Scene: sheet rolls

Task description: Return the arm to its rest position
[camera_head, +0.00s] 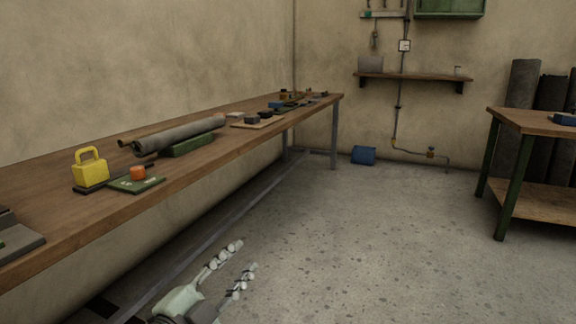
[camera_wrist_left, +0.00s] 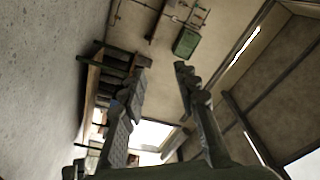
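My left gripper (camera_head: 243,262) shows at the bottom of the head view, low over the floor beside the long workbench (camera_head: 205,164). Its two fingers stand apart with nothing between them. In the left wrist view the left gripper (camera_wrist_left: 160,85) is also open and empty, with the room tilted behind it. My right gripper is in neither view.
On the workbench are a yellow block with a handle (camera_head: 91,170), an orange piece on a green plate (camera_head: 138,173), and grey rolls (camera_head: 180,135). A second table (camera_head: 530,122) stands at right, with dark rolls (camera_head: 524,85) behind it. The middle floor is clear; a blue box (camera_head: 363,155) sits by the wall.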

